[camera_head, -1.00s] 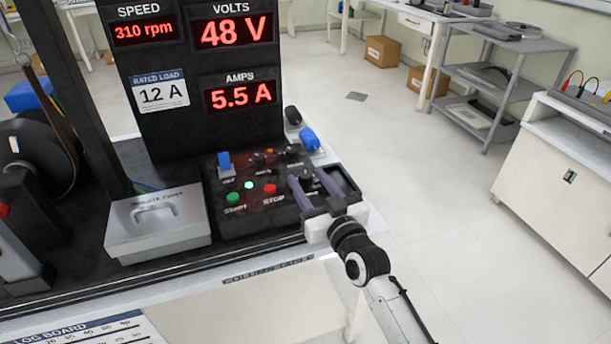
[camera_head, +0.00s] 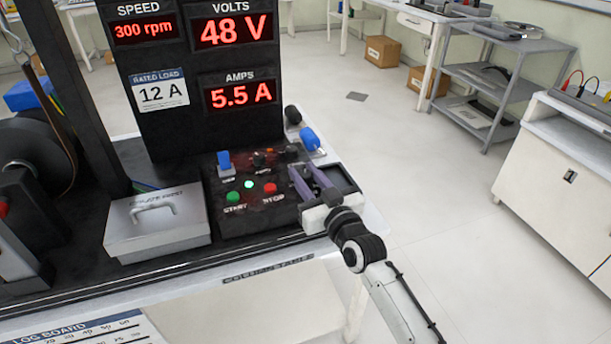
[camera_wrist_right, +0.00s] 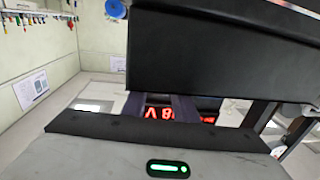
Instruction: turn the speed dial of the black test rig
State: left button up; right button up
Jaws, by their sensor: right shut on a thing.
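The black test rig's control panel (camera_head: 228,222) has a green button (camera_head: 233,196) marked START, a red button (camera_head: 270,188) marked STOP and a blue switch (camera_head: 224,161). My right gripper (camera_head: 306,172) reaches in from the lower right. Its purple fingers are shut on the speed dial at the panel's right side, and they mostly hide the dial. The speed display (camera_head: 144,29) reads 300 rpm. The right wrist view shows the fingers (camera_wrist_right: 185,108) from behind, with red digits beyond; the dial is not clear there. My left gripper is not in view.
The display board (camera_head: 207,125) reads 48 V and 5.5 A, with a rated-load label (camera_head: 159,90) of 12 A. A grey box with a handle (camera_head: 157,235) sits left of the panel. Black and blue knobs (camera_head: 309,138) stand behind the gripper. Floor is open to the right.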

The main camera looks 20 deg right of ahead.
jog(key=shift+n+y, duration=0.3)
jog(key=shift+y, duration=0.1)
jog(key=o, duration=1)
jog(key=shift+s, duration=0.15)
jog(key=s, duration=0.3)
jog(key=s+d, duration=0.1)
jog(key=s, duration=0.2)
jog(key=s+d, duration=0.1)
jog(key=s, duration=0.3)
